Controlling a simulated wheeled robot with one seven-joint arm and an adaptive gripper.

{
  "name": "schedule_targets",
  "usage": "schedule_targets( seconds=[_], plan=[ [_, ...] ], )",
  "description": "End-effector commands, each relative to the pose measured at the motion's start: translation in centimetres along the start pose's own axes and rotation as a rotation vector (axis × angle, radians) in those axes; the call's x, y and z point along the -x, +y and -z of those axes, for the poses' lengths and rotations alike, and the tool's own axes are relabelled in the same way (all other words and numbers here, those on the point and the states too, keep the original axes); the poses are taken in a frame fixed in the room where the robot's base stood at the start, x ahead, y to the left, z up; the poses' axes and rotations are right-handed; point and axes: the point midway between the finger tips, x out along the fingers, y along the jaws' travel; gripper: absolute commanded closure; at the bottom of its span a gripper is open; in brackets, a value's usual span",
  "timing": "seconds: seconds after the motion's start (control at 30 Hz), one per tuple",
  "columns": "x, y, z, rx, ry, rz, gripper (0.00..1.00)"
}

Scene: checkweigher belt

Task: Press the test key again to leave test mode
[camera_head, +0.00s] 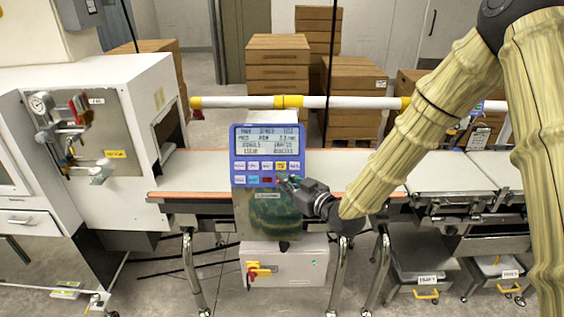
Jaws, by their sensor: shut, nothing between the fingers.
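The blue control panel (267,155) of the checkweigher stands upright at the middle of the view. Its lit grey display (267,141) shows several lines of dark text, too small to read for certain. Below the display are two rows of small keys (266,173), white with some coloured ones. I cannot read which one is the test key. My gripper (284,181) is shut and empty, with its tip at the panel's lower right corner. It covers the right end of the lower key row. I cannot tell whether it touches a key.
The belt (213,174) runs left and right behind the panel. A white box with a yellow and red switch (258,270) is below. A white and yellow rail (240,102) crosses behind. A white machine (135,110) stands left; bins (422,262) sit under the right conveyor.

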Motion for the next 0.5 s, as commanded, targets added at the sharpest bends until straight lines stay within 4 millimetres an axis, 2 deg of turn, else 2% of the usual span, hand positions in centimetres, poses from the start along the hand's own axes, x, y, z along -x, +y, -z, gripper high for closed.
schedule_targets(
  seconds=[0.03,0.1,0.2,0.5],
  plan=[
    [-0.2,0.2,1.5,0.015,0.024,0.004,1.00],
    [-0.5,0.3,2.8,0.030,0.048,0.008,1.00],
    [-0.6,0.4,3.9,0.042,0.068,0.011,1.00],
    [-0.7,0.4,4.0,0.045,0.073,0.013,1.00]
  ],
)
